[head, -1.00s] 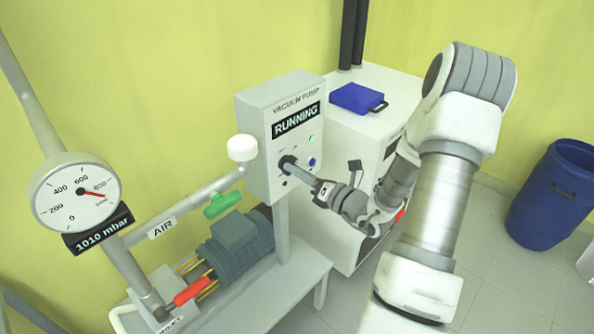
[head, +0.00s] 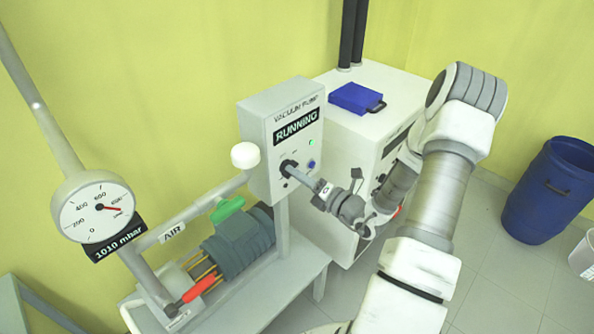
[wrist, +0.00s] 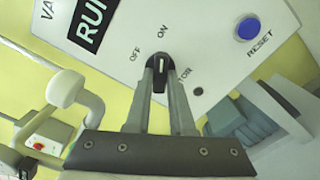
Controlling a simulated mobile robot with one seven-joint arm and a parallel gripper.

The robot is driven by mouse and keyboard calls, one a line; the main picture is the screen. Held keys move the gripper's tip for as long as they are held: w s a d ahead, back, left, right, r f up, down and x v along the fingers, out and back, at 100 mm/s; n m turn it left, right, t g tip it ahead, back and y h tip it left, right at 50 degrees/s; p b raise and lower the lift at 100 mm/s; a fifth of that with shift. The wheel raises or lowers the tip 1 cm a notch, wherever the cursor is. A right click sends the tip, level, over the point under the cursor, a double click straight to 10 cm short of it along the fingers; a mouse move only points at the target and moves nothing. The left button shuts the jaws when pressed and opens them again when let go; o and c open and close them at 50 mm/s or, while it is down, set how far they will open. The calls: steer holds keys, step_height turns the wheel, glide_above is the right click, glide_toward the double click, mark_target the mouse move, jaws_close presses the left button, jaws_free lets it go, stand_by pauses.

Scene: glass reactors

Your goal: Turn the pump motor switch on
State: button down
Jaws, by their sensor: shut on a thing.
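The vacuum pump control box (head: 256,140) stands on a post, with a display reading RUNNING (head: 296,126) and a lit green lamp (head: 312,142). The black motor switch (wrist: 159,66) is between my fingertips in the wrist view, its white mark pointing up toward the ON label (wrist: 163,31). The OFF label (wrist: 135,55) is to its left. My gripper (head: 291,166) is shut on the switch at the box front; it also shows in the wrist view (wrist: 160,70). In the head view the fingers mostly hide the switch.
A blue reset button (wrist: 248,28) is beside the switch. A white cabinet (head: 350,130) with a blue case (head: 357,98) stands behind. A blue barrel (head: 548,190) is at right.

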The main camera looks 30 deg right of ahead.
steer(key=c, duration=0.8)
jaws_free()
steer(key=b+v, duration=0.1)
steer(key=v, duration=1.6)
steer(key=shift+s, duration=0.2)
